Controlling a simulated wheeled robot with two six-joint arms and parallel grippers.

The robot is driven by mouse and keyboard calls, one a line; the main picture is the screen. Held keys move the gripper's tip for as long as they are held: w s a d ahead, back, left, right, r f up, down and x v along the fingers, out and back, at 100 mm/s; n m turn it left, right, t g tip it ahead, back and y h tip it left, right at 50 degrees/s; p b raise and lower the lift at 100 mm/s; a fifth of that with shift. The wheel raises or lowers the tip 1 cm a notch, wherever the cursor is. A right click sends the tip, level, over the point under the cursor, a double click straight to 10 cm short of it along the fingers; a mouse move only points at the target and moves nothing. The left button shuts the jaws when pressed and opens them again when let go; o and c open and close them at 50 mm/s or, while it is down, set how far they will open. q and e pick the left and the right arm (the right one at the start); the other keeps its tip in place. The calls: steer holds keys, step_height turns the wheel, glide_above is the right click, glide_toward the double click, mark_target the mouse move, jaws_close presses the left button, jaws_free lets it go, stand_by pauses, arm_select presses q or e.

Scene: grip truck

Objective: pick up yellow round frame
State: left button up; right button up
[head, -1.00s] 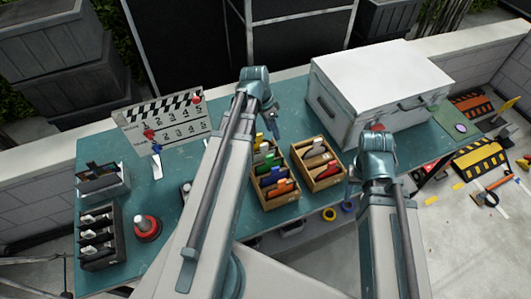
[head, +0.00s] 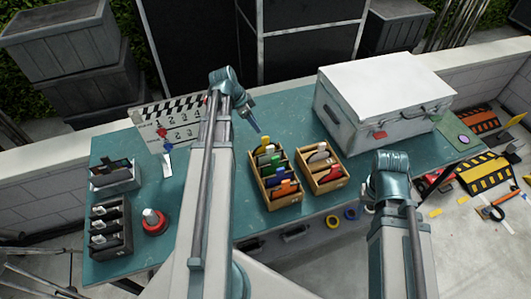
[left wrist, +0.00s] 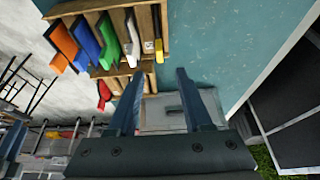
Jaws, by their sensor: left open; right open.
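A yellow-ended piece (head: 265,141) stands in the top slot of the left wooden box (head: 264,197); the left wrist view shows it as a yellow piece (left wrist: 158,48) at the row's end. I cannot tell whether it is round. My left gripper (head: 258,127) is open just beyond that end of the box. In the left wrist view its spread fingers (left wrist: 159,74) are empty, with the yellow piece ahead of the gap. A yellow ring (head: 332,221) also shows at the table's front edge. My right gripper (head: 368,206) is at the right front, its fingers mostly hidden.
Green, blue and orange pieces share the left box. A second wooden box (head: 321,184) stands right of it, and a white case (head: 385,100) behind. A clapperboard (head: 170,125), dark rack (head: 110,228) and red-based item (head: 154,222) are at left. The teal table (head: 215,235) has free patches.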

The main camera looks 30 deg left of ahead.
mark_target(265, 137)
arm_select(q)
steer(key=shift+b+x, duration=4.65)
steer(key=shift+x, duration=0.95)
steer(key=shift+r, duration=0.1)
steer(key=shift+c, duration=0.2)
jaws_close()
